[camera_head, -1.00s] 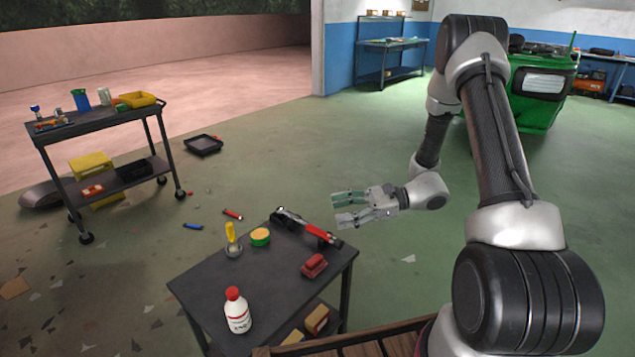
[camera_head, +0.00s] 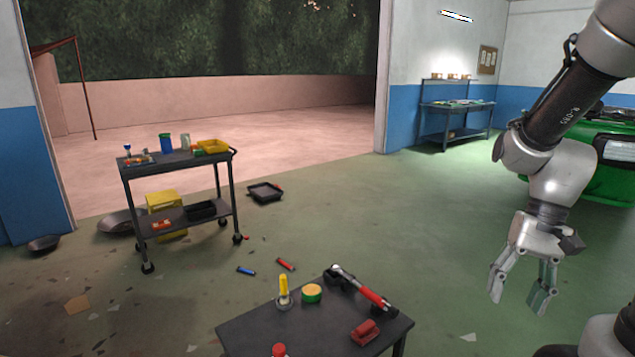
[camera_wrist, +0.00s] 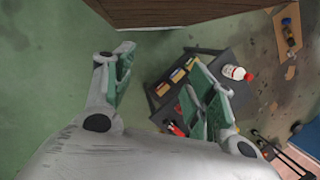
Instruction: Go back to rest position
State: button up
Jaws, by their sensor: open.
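My gripper (camera_head: 520,300) hangs fingers down at the right of the head view, over the green floor and right of the near dark table. Its two fingers are spread apart with nothing between them. In the wrist view my gripper (camera_wrist: 160,90) also shows open and empty, with the floor and part of the near table (camera_wrist: 238,62) beyond the fingers.
The near dark table (camera_head: 250,335) holds a red-handled tool (camera_head: 368,295), a red block (camera_head: 365,332), a green-yellow round tin (camera_head: 312,293) and a yellow-handled item (camera_head: 283,287). A black cart (camera_head: 180,160) stands left. A green vehicle (camera_head: 610,160) is at right.

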jog(key=s+r+n+t+h, duration=0.2)
jog(key=r+t, duration=0.4)
jog(key=r, duration=0.6)
jog(key=shift+s+d+r+n+t+h, duration=0.3)
jog(key=shift+s+n+t+h, duration=0.1)
jog(key=shift+s+n, duration=0.65)
